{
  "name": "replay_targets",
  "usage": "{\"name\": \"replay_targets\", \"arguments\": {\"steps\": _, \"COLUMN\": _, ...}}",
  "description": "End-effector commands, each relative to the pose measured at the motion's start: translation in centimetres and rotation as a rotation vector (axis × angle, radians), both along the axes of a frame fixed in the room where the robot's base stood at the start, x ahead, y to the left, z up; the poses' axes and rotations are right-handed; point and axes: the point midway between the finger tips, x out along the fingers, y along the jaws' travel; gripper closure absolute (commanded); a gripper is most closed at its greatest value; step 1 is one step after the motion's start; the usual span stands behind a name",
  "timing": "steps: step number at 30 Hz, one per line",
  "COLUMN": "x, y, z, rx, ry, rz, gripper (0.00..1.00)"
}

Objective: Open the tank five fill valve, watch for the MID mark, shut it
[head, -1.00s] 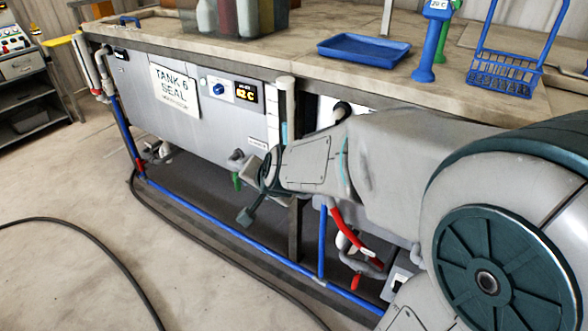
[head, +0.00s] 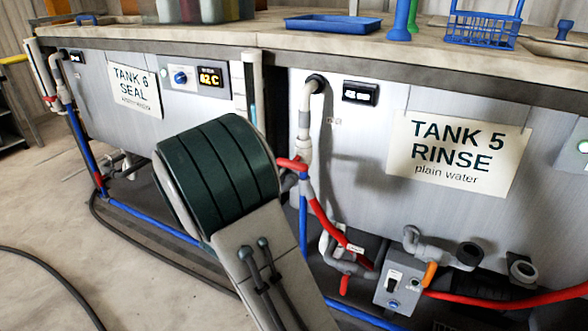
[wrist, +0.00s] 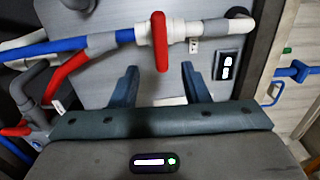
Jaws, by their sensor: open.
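Tank five (head: 350,155) carries a "TANK 5 RINSE plain water" sign (head: 455,150). A fill pipe (head: 304,120) runs down its left front, with a white valve (head: 303,152) and a red lever (head: 292,163). In the wrist view the red lever (wrist: 160,42) lies across the pipe. My gripper (wrist: 159,68) is open, with a finger on either side of the lever's free end and a gap on both sides. In the head view my arm hides the gripper. A small dark display (head: 360,92) also shows in the wrist view (wrist: 228,66); its text is unreadable. I see no MID mark.
Tank six (head: 90,85) stands to the left, its display (head: 210,77) reading about 62 C. Below the lever are a red hose (head: 326,222), blue pipes and a grey switch box (head: 398,287). A blue tray (head: 333,23) and blue basket (head: 484,27) stand on top.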

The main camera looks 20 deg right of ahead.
Motion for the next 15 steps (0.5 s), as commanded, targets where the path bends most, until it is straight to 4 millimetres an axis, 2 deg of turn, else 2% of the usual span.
{"name": "replay_targets", "arguments": {"steps": 15, "x": 6.2, "y": -8.1, "z": -0.1, "rx": -0.001, "ry": 0.003, "rz": 0.0, "gripper": 0.58}}
